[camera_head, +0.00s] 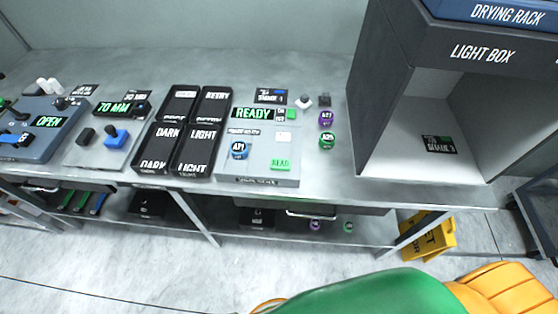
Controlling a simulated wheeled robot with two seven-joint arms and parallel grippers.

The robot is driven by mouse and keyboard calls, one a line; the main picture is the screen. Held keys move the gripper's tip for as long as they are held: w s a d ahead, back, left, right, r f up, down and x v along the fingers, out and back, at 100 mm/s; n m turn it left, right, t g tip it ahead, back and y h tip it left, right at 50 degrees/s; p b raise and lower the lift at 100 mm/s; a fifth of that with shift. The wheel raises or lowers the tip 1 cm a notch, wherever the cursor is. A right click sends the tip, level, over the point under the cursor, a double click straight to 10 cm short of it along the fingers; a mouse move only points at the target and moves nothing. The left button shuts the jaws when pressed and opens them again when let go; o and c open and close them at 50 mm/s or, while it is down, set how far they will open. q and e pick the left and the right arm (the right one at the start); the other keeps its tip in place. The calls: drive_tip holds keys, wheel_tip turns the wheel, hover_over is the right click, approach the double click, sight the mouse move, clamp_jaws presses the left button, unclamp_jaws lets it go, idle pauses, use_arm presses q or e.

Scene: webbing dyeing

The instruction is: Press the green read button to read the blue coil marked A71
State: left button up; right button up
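A blue coil (239,150) with a white label that looks like A71, too small to read surely, sits on the left part of a grey reader (257,166) on the bench. The reader's display (253,113) shows READY in green. The green read button (281,164) is at the reader's front right, to the right of the blue coil and apart from it. Neither of my grippers is in view, and nothing touches the button or the coil.
A purple coil (326,119) and a green coil (327,141) stand right of the reader. Black DARK and LIGHT trays (201,135) stand left of it. The light box (390,150) rises at the right. A yellow floor sign (436,240) stands below the bench.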

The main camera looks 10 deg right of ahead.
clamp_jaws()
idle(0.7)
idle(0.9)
